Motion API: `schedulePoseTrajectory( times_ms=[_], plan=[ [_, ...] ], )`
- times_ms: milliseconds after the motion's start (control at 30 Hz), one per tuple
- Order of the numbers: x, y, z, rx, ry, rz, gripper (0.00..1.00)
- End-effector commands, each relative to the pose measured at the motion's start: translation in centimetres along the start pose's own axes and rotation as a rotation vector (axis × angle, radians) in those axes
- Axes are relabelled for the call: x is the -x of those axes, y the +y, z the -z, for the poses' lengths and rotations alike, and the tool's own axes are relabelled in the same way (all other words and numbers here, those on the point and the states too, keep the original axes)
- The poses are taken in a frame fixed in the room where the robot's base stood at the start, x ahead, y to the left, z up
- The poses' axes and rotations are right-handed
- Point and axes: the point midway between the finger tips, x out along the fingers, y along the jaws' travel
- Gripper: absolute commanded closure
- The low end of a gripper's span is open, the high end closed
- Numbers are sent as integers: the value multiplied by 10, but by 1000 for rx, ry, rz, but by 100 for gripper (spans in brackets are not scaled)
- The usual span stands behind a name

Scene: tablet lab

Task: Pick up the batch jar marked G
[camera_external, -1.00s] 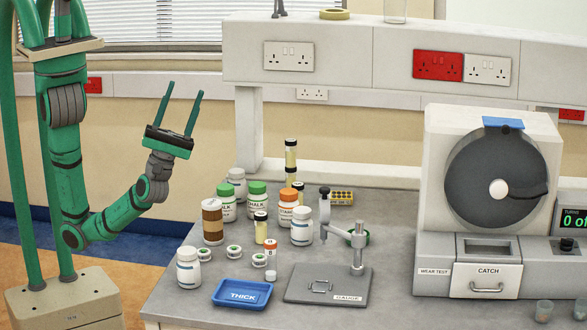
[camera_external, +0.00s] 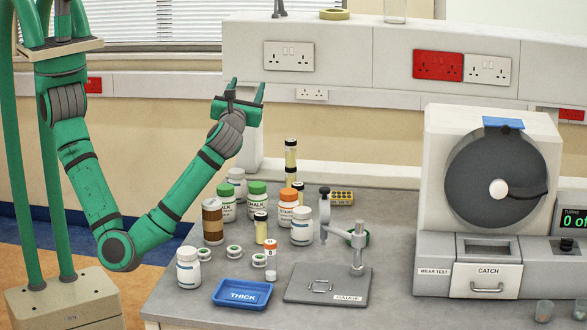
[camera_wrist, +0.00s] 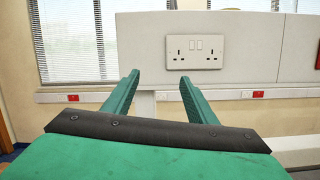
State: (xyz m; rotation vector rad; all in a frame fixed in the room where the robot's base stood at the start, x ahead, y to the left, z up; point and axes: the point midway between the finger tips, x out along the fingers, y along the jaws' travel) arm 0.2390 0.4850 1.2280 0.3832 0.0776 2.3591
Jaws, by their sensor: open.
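Several white jars stand at the left of the grey bench; I cannot read a G on any of them. They include a white-lidded jar (camera_external: 188,270) at the front left, two green-lidded jars (camera_external: 228,206) (camera_external: 257,203), an orange-lidded jar (camera_external: 288,211), a white jar (camera_external: 302,230) near the gauge and another white-lidded jar (camera_external: 237,181) at the back. My gripper (camera_external: 248,88) is raised above and behind the jars, open and empty, fingers pointing up in the external view. In the wrist view its fingers (camera_wrist: 159,80) are spread toward the wall; no jar shows there.
A gauge stand (camera_external: 357,255) is right of the jars. A blue tray marked THICK (camera_external: 242,294) lies in front. Small rolls, a brown-banded container (camera_external: 212,222) and yellowish tubes crowd the jars. The wear-test machine (camera_external: 440,252) fills the right. A raised shelf with sockets (camera_external: 289,56) stands behind.

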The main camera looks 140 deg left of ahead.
Motion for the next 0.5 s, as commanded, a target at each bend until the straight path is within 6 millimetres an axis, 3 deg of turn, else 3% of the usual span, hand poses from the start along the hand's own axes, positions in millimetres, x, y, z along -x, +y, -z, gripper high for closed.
schedulePoseTrajectory(
  times_ms=[267,500],
  plan=[
    [-10,-62,35,-34,326,58,48],
    [4,-110,73,-103,634,141,48]
  ],
)
